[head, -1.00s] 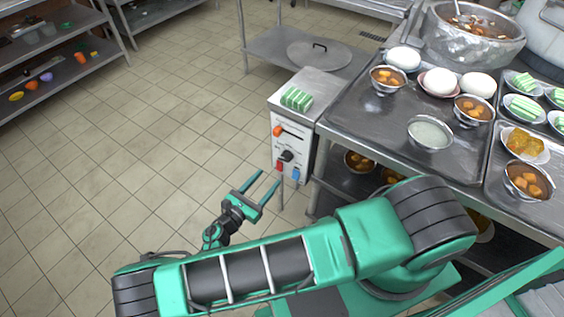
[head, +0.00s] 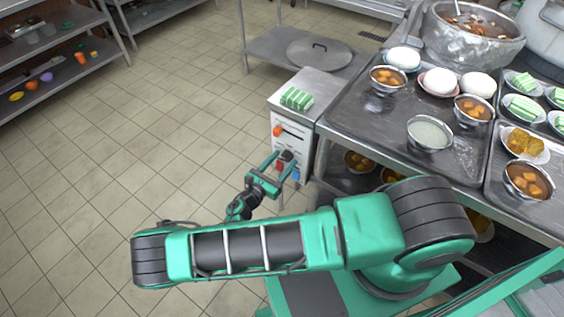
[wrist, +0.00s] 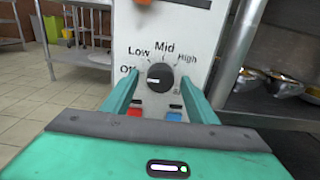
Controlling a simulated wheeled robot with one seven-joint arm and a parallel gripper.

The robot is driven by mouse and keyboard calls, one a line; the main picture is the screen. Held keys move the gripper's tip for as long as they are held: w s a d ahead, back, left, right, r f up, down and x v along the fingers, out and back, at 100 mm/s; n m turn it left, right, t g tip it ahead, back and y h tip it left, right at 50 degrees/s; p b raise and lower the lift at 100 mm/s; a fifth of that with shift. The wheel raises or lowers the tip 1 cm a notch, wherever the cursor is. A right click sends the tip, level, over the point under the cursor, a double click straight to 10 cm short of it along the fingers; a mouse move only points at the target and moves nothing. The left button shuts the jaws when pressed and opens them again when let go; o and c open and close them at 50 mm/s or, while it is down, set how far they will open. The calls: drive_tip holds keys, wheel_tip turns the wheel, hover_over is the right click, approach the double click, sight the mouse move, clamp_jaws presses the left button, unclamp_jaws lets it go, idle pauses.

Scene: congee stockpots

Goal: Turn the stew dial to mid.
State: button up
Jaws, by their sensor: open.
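The dial (wrist: 160,77) is a dark round knob on the white front of a control box (head: 305,140). Labels Off, Low, Mid and High run around it; one lower right label is partly hidden by a finger. A pale mark on the knob points left, near the Off side. My gripper (wrist: 160,80) is open, with one green finger on each side of the dial and gaps to the knob visible. In the head view my gripper (head: 284,160) is at the box's front and partly covers the dial.
A red button (wrist: 135,111) and a blue button (wrist: 175,113) sit below the dial. An orange knob (head: 278,131) is above it. Green-striped blocks (head: 297,98) lie on the box. A metal table (head: 345,118) with bowls stands close on the right. The floor on the left is clear.

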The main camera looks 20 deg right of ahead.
drive_tip(key=c, duration=1.1)
drive_tip(key=shift+o, duration=0.2)
drive_tip(key=shift+m, duration=0.3)
drive_tip(key=m, duration=0.3)
drive_tip(key=shift+m, duration=0.3)
drive_tip(key=m, duration=0.4)
drive_tip(key=shift+a+m, duration=0.1)
drive_tip(key=shift+m, duration=0.2)
drive_tip(key=m, duration=0.4)
drive_tip(key=shift+m, duration=2.4)
drive_tip(key=shift+f, duration=0.1)
